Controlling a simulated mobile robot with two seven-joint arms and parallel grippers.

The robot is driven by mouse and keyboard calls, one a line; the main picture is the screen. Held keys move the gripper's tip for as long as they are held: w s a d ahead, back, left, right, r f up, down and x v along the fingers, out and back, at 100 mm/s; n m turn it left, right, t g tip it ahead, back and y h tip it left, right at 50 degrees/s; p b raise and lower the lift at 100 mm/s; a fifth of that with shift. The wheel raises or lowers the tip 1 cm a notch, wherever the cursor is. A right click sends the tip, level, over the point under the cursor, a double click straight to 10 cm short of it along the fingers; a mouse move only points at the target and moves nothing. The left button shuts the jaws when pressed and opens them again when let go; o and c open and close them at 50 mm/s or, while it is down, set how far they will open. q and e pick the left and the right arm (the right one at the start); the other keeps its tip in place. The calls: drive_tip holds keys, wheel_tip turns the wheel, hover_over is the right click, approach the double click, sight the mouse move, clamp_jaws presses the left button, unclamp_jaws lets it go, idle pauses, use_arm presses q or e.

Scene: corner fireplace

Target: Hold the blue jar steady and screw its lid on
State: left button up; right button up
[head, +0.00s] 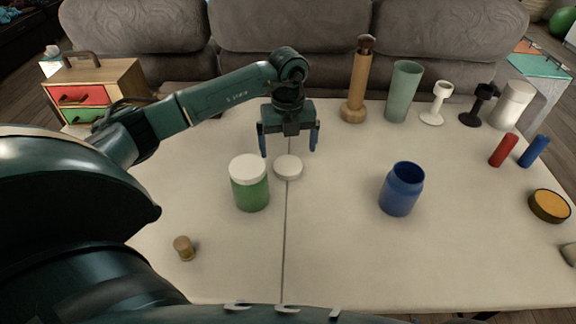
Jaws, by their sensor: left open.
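The blue jar (401,192) stands upright and open, without a lid, on the table right of the middle. A white round lid (288,167) lies flat on the table, left of the blue jar. A green jar (250,187) with a white lid on it stands just left of the loose lid. My left gripper (289,148) points down with its fingers spread, above or just behind the loose white lid; the exact height is hard to tell. Nothing shows between its fingers. My right gripper is not in view.
The cream table (330,255) is clear in front. A small brown cork (184,248) lies front left. A wooden mill (356,85), a green cup (404,92), goblets and a white canister (512,104) stand at the back. Red and blue cylinders and an orange-topped tin (549,206) are right.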

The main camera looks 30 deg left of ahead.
sight(288, 165)
use_arm(q)
drive_tip(key=shift+f, duration=0.1)
wheel_tip(288, 165, down, 5)
drive_tip(key=shift+s+f, duration=0.1)
idle(0.3)
drive_tip(key=c, duration=1)
